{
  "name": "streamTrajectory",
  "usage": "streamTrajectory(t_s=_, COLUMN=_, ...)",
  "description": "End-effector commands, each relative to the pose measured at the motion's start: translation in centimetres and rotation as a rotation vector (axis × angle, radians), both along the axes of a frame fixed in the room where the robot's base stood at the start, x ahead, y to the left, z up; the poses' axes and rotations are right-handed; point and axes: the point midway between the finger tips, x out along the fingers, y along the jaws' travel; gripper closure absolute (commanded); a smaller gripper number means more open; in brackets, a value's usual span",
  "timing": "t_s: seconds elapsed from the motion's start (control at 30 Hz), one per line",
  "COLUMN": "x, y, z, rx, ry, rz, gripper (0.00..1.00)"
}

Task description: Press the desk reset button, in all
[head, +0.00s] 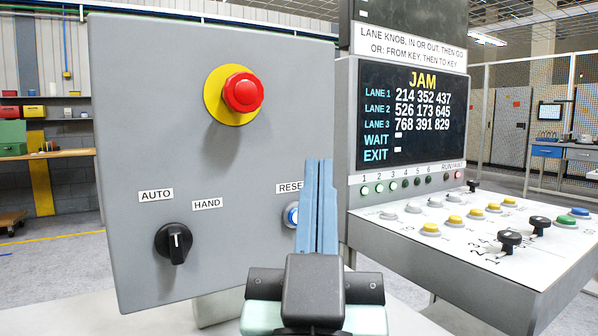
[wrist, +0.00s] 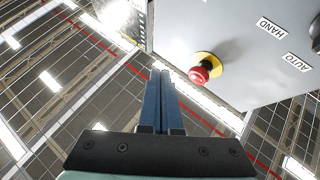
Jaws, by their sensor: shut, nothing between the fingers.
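The reset button (head: 291,215) is a blue button with a pale ring, low on the right side of the grey control box, under a label reading RESET. My gripper (head: 319,165) is shut and empty, its blue fingers pointing up. In the head view the fingers stand just right of the button and hide its right part and the end of the label. I cannot tell how far the fingertips are from the box face. In the wrist view the shut fingers (wrist: 160,75) show beside the box, and the reset button is not visible.
The grey box (head: 140,95) also carries a red emergency button (head: 243,92) on a yellow disc and a black AUTO/HAND knob (head: 174,243). To the right, a sloped desk (head: 520,255) holds several buttons and black knobs under a screen (head: 411,115) reading JAM.

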Motion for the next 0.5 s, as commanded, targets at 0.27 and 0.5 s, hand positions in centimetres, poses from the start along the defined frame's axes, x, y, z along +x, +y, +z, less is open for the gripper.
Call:
streamTrajectory(t_s=0.27, x=3.9, y=-1.1, z=1.6, rx=-0.01, ry=0.144, rz=-0.06, gripper=1.0)
streamTrajectory(t_s=0.5, x=6.3, y=-1.9, z=1.3, rx=-0.03, ry=0.262, rz=-0.106, gripper=1.0)
